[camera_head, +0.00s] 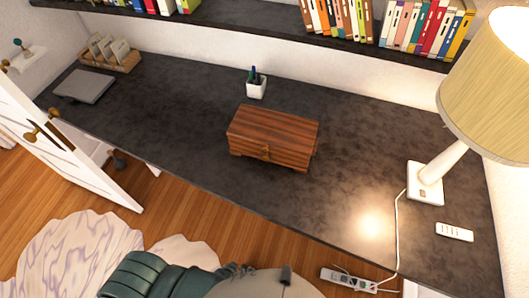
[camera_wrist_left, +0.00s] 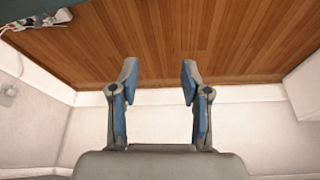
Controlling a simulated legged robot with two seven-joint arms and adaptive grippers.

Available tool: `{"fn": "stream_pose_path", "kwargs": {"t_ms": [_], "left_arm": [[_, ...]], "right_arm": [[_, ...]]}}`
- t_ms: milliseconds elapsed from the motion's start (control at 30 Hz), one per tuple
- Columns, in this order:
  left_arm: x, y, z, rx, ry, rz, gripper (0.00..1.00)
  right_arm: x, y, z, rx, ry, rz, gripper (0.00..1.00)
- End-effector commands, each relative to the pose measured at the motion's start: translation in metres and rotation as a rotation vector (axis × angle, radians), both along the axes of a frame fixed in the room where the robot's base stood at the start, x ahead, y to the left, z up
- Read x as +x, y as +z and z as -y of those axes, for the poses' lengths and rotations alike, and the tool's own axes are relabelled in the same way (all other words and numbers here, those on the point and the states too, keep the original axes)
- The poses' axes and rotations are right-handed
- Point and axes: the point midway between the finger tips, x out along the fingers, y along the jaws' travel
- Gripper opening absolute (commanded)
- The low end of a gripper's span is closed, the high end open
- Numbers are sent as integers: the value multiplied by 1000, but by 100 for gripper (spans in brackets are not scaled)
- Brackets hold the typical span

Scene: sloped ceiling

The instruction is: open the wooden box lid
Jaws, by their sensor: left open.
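The wooden box (camera_head: 272,138) is reddish-brown with dark grain and sits on the dark desk, near the middle of the head view. Its lid (camera_head: 275,122) lies flat and closed on top. A small clasp or knob (camera_head: 265,152) shows on the front face. My left gripper (camera_wrist_left: 160,68) is open in the left wrist view, with its two blue-grey fingers apart and nothing between them. It is away from the box, over the floor. My arm shows low in the head view, below the desk's front edge. My right gripper is not seen.
A lamp (camera_head: 427,186) and a white remote (camera_head: 454,232) are right of the box on the desk (camera_head: 190,125). A pen cup (camera_head: 256,87) stands behind it. A closed laptop (camera_head: 84,86) lies far left. A bookshelf (camera_head: 270,22) overhangs the back. Desk space beside the box is clear.

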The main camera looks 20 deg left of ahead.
Motion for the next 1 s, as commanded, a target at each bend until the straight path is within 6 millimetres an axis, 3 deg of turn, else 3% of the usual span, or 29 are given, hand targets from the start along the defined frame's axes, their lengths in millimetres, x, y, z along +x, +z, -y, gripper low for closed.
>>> {"fn": "stream_pose_path", "kwargs": {"t_ms": [33,100,200,300,533,733,900,1000], "left_arm": [[29,25,9,-16,6,63,47],[63,65,16,-32,13,141,47],[100,123,22,-50,23,242,47],[125,177,24,-63,34,328,47],[153,289,18,-80,60,493,47],[187,352,27,-125,101,835,47],[198,407,25,-137,137,1085,47],[199,426,24,-138,151,1170,47]], "right_arm": [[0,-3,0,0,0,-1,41],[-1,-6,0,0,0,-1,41],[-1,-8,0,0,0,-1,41],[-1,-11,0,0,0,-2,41],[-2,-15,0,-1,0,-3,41],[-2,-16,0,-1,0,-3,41],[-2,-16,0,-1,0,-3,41],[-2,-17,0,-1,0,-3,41]]}}
